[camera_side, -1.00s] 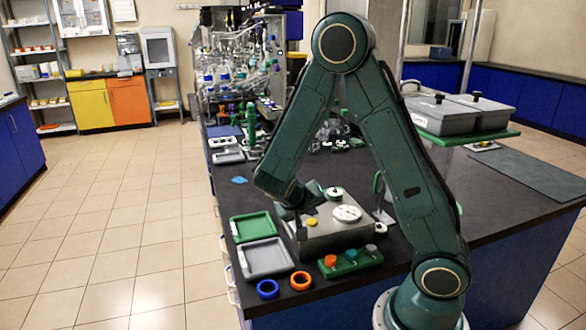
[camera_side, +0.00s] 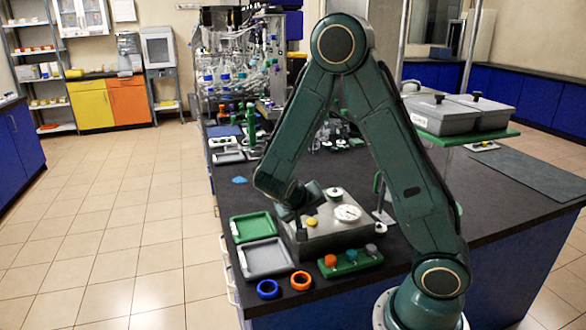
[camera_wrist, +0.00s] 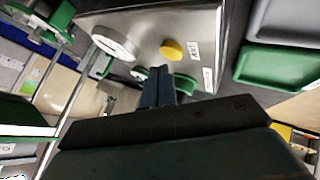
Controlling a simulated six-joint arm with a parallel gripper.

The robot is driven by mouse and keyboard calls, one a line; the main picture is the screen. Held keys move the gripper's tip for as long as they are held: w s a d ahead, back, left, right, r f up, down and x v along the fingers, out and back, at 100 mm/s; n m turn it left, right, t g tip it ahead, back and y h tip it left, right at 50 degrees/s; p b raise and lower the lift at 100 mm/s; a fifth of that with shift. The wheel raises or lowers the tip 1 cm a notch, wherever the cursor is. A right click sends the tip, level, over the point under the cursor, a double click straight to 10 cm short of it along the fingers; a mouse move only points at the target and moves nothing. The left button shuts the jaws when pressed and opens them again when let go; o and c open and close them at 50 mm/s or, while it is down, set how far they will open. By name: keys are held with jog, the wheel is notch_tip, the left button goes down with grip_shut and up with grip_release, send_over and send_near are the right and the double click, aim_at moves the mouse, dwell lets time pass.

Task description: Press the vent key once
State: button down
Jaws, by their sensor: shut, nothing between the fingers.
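The yellow round key (camera_side: 312,222) sits on top of a steel box (camera_side: 330,241), beside a white dial (camera_side: 347,213). In the wrist view the yellow key (camera_wrist: 172,50) has a small printed label next to it, too small to read surely. My gripper (camera_wrist: 157,78) is shut and empty, its blue-grey fingers pointing toward the box top. The fingertips appear just below the key in the wrist picture, apart from it. In the side view my gripper is at the box's left back side, and its fingertips are hard to make out.
A knob with a green base (camera_side: 334,193) stands at the box's back. A green tray (camera_side: 251,227) and a grey tray (camera_side: 265,258) lie to the left. Blue (camera_side: 267,289) and orange (camera_side: 301,281) rings and a green block with coloured knobs (camera_side: 350,262) are in front.

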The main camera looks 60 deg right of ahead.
aim_at(310, 223)
jog(key=shift+f, duration=0.75)
dwell(1.0)
jog(key=shift+r, duration=0.85)
jog(key=shift+r, duration=0.1)
jog(key=shift+r, duration=2.4)
jog(key=s+a+r+n+t+y, duration=0.3)
jog(key=s+a+r, duration=0.3)
jog(key=a, duration=0.2)
jog(key=s+a+r+n+t+y, duration=0.3)
jog(key=s+a+r+n+y, duration=0.3)
jog(key=a, duration=0.3)
jog(key=shift+a+n, duration=0.25)
jog(key=shift+n, duration=0.05)
